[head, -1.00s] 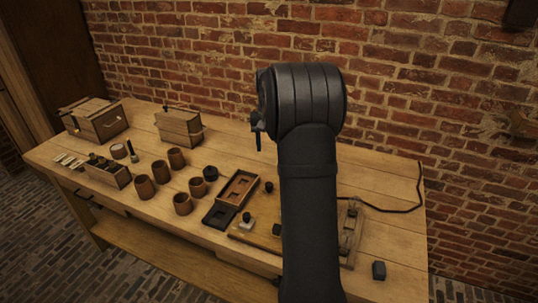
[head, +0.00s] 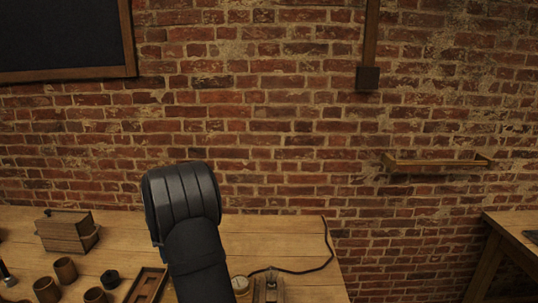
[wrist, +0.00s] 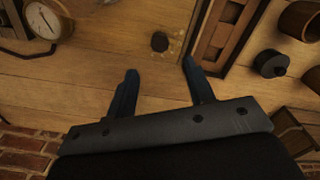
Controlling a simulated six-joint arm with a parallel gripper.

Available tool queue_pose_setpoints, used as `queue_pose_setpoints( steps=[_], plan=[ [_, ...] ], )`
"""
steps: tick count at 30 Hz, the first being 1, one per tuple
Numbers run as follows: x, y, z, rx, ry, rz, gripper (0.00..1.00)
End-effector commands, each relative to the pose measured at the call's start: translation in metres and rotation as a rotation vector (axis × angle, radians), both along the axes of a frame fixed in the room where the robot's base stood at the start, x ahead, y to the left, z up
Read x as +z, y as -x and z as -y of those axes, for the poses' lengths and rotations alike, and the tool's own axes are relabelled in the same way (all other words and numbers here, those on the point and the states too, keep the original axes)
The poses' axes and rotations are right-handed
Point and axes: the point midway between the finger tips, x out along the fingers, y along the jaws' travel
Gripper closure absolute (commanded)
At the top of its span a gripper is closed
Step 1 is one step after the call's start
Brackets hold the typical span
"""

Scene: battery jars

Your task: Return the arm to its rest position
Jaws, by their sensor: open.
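My gripper (wrist: 160,69) is open and empty in the wrist view, its two dark fingers apart above the wooden bench (wrist: 95,72). A small black round piece (wrist: 159,41) lies on the bench just beyond the gap between the fingertips. The right fingertip is near the edge of a slotted wooden tray (wrist: 228,30) in the picture; I cannot tell whether they touch. In the head view my dark arm rises in front of the bench, and my gripper is hidden or out of frame.
A round dial gauge (wrist: 42,20) sits left of my fingers. A black jar (wrist: 271,63) and brown jars (wrist: 299,19) stand to the right. In the head view a wooden box (head: 67,232) stands on the bench, a cable (head: 305,270) lies right, and a brick wall (head: 290,150) rises behind.

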Motion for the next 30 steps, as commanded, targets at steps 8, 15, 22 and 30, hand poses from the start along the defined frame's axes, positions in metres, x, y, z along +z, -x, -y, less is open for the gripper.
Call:
queue_pose_setpoints(
  steps=[8, 15, 22, 30],
  plan=[
    [-0.056, 0.0, 0.0, 0.0, 0.001, -0.003, 0.51],
    [-0.085, 0.0, 0.0, 0.0, 0.0, -0.001, 0.51],
    [-0.092, 0.0, 0.0, 0.0, 0.0, 0.0, 0.51],
    [-0.091, 0.0, 0.0, 0.001, 0.0, 0.0, 0.51]
  ],
)
